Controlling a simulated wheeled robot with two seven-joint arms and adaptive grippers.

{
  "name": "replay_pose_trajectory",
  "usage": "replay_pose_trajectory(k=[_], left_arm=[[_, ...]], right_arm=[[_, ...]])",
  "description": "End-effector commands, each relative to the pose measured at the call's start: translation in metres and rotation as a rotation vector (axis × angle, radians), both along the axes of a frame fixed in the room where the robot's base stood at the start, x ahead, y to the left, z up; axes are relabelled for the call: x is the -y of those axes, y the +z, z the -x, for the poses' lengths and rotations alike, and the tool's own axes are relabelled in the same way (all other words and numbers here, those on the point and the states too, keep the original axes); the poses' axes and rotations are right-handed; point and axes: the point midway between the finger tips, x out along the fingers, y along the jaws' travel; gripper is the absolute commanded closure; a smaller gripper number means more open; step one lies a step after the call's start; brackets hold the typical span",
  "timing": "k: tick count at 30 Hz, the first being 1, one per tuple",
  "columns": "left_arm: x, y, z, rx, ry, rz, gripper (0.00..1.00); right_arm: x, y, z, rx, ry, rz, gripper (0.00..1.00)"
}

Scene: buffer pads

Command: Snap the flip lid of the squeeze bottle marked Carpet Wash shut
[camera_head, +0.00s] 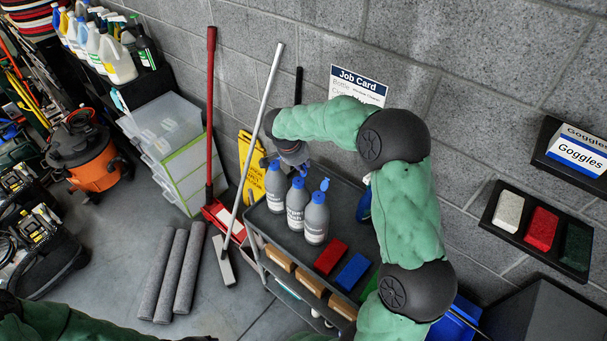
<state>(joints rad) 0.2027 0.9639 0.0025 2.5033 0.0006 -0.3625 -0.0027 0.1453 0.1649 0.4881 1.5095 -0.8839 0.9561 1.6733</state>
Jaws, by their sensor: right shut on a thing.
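Three grey squeeze bottles with blue caps stand in a row on the dark top of a cart (345,222): a left one (276,190), a middle one (297,206) and a right one (316,222). The middle label seems to read Carpet Wash; the other labels are too small to read. A blue flip lid (325,185) stands up on the right bottle. My right gripper (286,163) reaches down behind the caps of the left and middle bottles. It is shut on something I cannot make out. My left gripper is out of view.
Red (330,257) and blue (352,271) pads lie on the cart in front of the bottles. A squeegee (250,150) and a yellow sign (251,165) stand left of the cart. A block wall rises behind. Grey rolls (172,275) lie on the floor.

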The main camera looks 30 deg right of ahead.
Motion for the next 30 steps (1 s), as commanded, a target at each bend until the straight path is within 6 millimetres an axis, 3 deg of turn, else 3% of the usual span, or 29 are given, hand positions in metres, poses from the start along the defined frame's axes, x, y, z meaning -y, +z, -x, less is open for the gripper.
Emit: replay_pose_trajectory(k=[1,3,12,21,30], left_arm=[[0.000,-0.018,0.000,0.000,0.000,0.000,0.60],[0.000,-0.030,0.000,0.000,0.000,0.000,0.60],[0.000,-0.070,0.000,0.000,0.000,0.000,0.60],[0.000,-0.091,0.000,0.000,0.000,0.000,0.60],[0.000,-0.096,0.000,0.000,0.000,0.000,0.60]], right_arm=[[-0.004,-0.013,0.003,-0.004,0.005,0.019,1.00],[-0.005,-0.012,0.003,0.003,0.004,0.048,1.00],[-0.010,-0.010,0.005,0.031,0.003,0.155,1.00],[-0.013,-0.008,0.005,0.046,0.004,0.217,1.00],[-0.014,-0.006,0.006,0.049,0.002,0.234,1.00]])
